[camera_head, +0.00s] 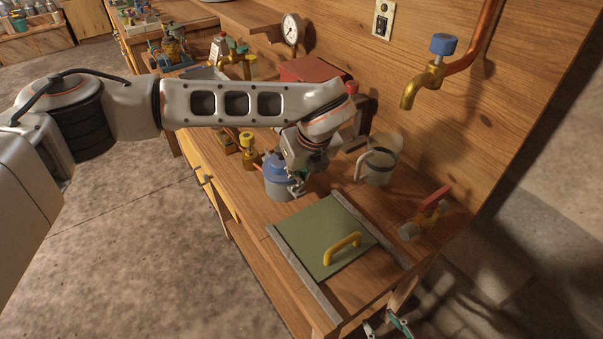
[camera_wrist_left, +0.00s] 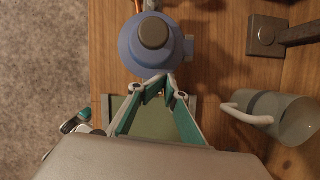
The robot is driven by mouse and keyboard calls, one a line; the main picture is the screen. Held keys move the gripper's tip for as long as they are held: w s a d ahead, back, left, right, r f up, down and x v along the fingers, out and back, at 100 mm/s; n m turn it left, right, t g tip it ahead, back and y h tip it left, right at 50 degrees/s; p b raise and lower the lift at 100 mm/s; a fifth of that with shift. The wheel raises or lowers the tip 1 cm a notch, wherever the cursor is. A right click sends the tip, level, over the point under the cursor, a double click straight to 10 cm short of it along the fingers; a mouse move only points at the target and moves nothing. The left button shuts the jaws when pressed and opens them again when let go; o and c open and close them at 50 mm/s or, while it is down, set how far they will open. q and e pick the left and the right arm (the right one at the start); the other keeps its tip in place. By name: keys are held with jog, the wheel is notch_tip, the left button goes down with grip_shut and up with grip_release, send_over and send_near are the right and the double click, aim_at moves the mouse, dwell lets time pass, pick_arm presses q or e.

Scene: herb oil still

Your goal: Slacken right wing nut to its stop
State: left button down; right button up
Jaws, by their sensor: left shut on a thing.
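The blue still pot (camera_head: 277,178) stands on the bench; from above, the left wrist view shows its round blue top (camera_wrist_left: 152,48) with a dark cap. My left gripper (camera_head: 298,188) is at the pot's right side in the head view. In the left wrist view its teal fingers (camera_wrist_left: 156,88) converge at the pot's edge, shut on a small part there. That fits the right wing nut, but the fingertips mostly hide it. My right gripper (camera_head: 386,328) shows only partly at the head view's bottom edge, its fingers apart and empty, below the bench edge.
A green plate with a yellow handle (camera_head: 342,247) lies between metal rails close by. A clear jug (camera_head: 378,160) stands behind it. A red-handled valve (camera_head: 428,212) is at right; a brass tap (camera_head: 425,82) projects from the wall.

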pick_arm(q)
jog(key=shift+s+a+f+n+g+y, duration=0.15)
jog(key=shift+s+a+f+n+y, duration=0.05)
jog(key=shift+a+n, duration=0.2)
jog(key=shift+s+a+f+n+g+y, duration=0.15)
jog(key=shift+a+n+y, duration=0.1)
jog(key=shift+n, duration=0.25)
jog(key=n, duration=0.2)
jog(key=shift+s+n+g+y, duration=0.1)
jog(key=shift+n+g+y, duration=0.2)
jog(key=shift+g+y, duration=0.1)
jog(key=c, duration=2)
grip_release()
jog(key=shift+a, duration=0.1)
jog(key=shift+c, duration=0.2)
jog(key=shift+o, duration=0.7)
jog(key=v, duration=0.9)
jog(key=shift+d+t, duration=0.3)
jog(key=shift+d, duration=0.05)
jog(key=shift+r+h, duration=0.15)
jog(key=shift+h, duration=0.1)
